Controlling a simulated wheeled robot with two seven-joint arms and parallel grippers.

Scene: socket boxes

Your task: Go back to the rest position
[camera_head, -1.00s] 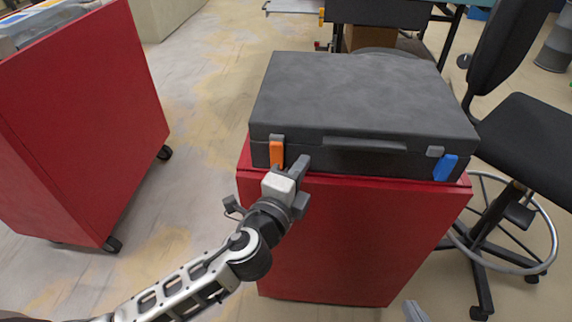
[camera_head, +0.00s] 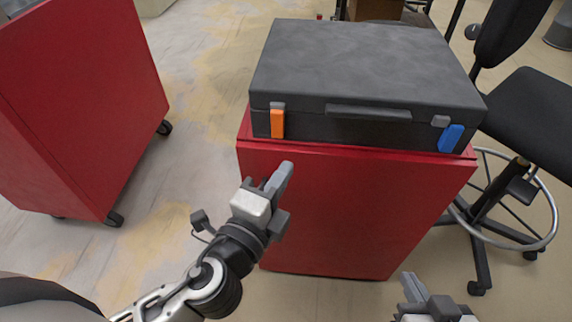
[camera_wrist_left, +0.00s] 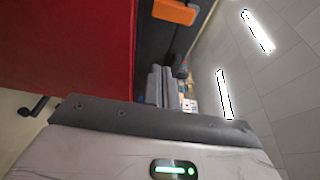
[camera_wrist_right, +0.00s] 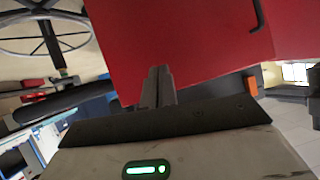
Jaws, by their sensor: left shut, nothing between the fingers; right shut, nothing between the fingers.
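My left gripper (camera_head: 276,176) is shut and empty in the head view, in front of the red cabinet and below the box's orange latch. Its fingers also show together in the left wrist view (camera_wrist_left: 160,84). My right gripper (camera_head: 410,284) is at the bottom right of the head view, low in front of the cabinet. In the right wrist view its fingers (camera_wrist_right: 158,86) are together and empty. The dark grey socket box (camera_head: 365,68) lies closed on the cabinet, with an orange latch (camera_head: 277,123) and a blue latch (camera_head: 451,138). Neither gripper touches it.
The red cabinet (camera_head: 340,220) carries the box. Another red cabinet (camera_head: 80,100) on wheels stands at the left. A black swivel chair (camera_head: 530,120) with a foot ring is at the right. Bare floor (camera_head: 195,100) lies between the cabinets.

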